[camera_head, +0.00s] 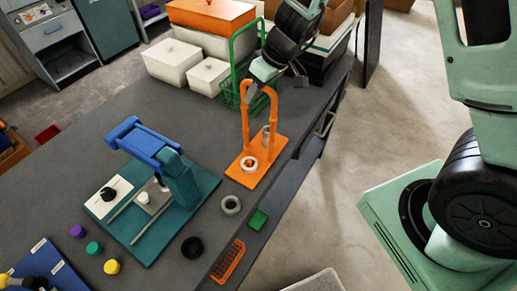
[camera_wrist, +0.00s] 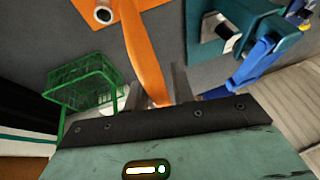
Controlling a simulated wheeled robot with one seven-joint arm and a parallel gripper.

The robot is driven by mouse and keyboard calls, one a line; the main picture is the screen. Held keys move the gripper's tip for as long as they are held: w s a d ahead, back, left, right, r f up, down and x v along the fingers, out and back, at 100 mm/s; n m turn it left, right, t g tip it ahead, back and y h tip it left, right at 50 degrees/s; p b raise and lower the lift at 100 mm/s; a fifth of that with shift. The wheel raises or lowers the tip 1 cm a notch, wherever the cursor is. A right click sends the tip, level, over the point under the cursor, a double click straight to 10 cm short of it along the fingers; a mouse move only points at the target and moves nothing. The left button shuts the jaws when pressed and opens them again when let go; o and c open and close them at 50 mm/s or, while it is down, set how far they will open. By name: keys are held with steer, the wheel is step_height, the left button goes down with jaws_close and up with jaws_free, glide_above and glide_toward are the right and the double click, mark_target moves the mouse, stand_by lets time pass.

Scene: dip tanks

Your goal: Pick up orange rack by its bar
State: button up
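The orange rack (camera_head: 250,168) stands upright on the grey bench in the head view, with a flat base, two posts and a bar across the top. It holds a grey ring or cup low down. In the wrist view the orange part (camera_wrist: 145,50) runs down between my two fingers. My gripper (camera_head: 250,92) is at the top bar, reaching in from behind. In the wrist view my gripper (camera_wrist: 157,90) looks open, with a finger on each side of the orange part and a small gap on the left. The exact contact is partly hidden by my palm.
A green wire rack (camera_head: 232,88) stands close behind the orange rack and also shows in the wrist view (camera_wrist: 80,82). White lidded boxes (camera_head: 172,62) stand behind it. A blue and teal press (camera_head: 180,180) is at left. Loose rings (camera_head: 231,205) lie in front.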

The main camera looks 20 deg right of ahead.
jaws_close()
steer(key=shift+w+r, duration=0.1)
stand_by(1.1)
